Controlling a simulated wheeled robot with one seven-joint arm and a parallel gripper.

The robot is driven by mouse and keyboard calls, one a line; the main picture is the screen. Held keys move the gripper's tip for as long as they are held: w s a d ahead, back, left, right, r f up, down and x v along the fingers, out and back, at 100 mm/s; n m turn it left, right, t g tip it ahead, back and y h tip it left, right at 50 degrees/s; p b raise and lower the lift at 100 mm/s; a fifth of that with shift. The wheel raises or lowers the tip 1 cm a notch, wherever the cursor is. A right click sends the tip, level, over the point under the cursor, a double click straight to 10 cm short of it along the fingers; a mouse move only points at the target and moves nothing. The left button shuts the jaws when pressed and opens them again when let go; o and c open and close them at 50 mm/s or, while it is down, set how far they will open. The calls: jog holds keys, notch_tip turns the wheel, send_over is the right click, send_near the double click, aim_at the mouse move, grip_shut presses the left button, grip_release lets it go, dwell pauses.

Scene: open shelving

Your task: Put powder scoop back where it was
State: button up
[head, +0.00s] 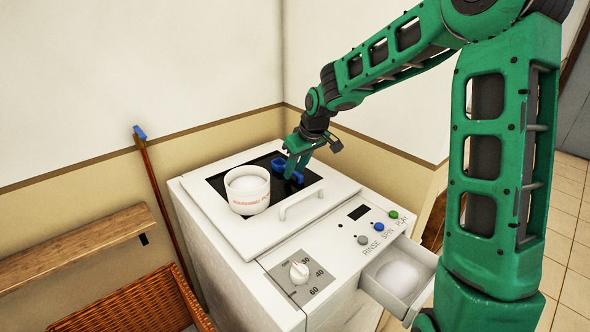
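The blue powder scoop (278,166) is on or just above the dark panel of the washing machine's top, right beside the white powder tub (248,189). Blue also shows at the fingertips on their right side. My gripper (294,170) points down at the scoop, with its green fingers covering part of it. I cannot tell whether the fingers grip the scoop or only stand around it, or whether the scoop touches the panel. The tub is open at the top, with pale contents and red lettering.
The washing machine (225,228) has a raised lid handle (301,203), a dial and buttons at the front. Its drawer (399,278) is pulled out and holds white powder. A wicker basket (140,305), wooden shelf (80,245) and broom stick (163,205) stand left. Walls close off the back.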

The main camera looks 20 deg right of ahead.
jog(key=v, duration=1.2)
jog(key=s+d+f+m+g+h, duration=0.1)
jog(key=s+d+m, duration=0.2)
jog(key=s+d, duration=0.45)
jog(key=s+d+f+m+g+h, duration=0.15)
jog(key=s+d, duration=0.25)
jog(key=s, duration=0.7)
jog(key=s+d+f+m+g, duration=0.1)
jog(key=s+f+m, duration=0.1)
jog(key=s, duration=0.8)
jog(key=s+d+f+m, duration=0.1)
jog(key=s+m, duration=0.3)
jog(key=s, duration=0.6)
jog(key=shift+s+d+f+g+y, duration=0.15)
jog(key=shift+d+f+g+y, duration=0.2)
jog(key=shift+f+y, duration=0.1)
jog(key=shift+m, duration=0.25)
jog(key=shift+w+f, duration=0.2)
jog(key=shift+w, duration=0.45)
